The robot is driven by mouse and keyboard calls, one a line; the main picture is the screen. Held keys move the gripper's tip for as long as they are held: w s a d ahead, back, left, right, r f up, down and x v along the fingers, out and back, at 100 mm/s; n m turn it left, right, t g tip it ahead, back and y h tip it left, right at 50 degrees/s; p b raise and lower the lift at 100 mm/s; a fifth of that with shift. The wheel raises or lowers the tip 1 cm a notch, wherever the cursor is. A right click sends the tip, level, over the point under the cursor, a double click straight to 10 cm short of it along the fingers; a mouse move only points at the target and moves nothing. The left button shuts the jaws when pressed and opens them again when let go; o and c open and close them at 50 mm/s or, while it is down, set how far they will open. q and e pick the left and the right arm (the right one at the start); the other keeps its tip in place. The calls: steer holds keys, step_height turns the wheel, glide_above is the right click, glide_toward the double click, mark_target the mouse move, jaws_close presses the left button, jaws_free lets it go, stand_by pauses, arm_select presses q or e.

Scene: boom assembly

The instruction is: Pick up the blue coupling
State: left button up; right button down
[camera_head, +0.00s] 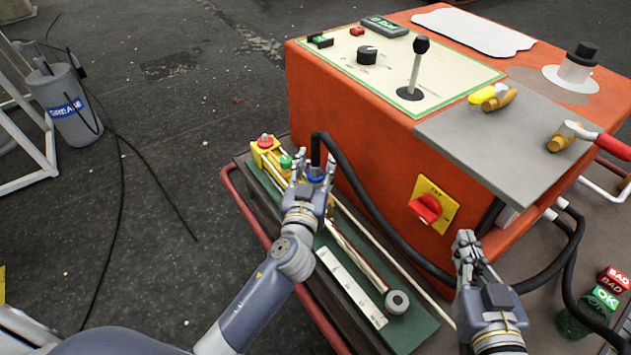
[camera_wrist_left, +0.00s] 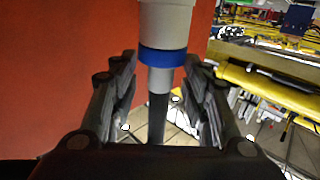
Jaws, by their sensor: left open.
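The blue coupling (camera_head: 316,174) stands at the end of a black hose, beside the left side of the orange machine. In the left wrist view it is a grey cylinder with a blue band (camera_wrist_left: 163,57), and a black hose runs along its axis. My left gripper (camera_head: 308,183) is open around it, one finger on each side. In the wrist view gaps show between the fingers (camera_wrist_left: 164,75) and the coupling. In the head view the fingers partly hide its lower part. My right gripper (camera_head: 466,248) is in front of the machine, away from the coupling; its finger opening is unclear.
The orange machine (camera_head: 345,115) carries a joystick panel (camera_head: 390,65) and a red rotary switch (camera_head: 425,209). A green bench (camera_head: 411,328) with rods and a white scale lies below my left gripper. Black hose loops across the machine's front.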

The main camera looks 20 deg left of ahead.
arm_select(q)
jaws_close()
stand_by(0.6)
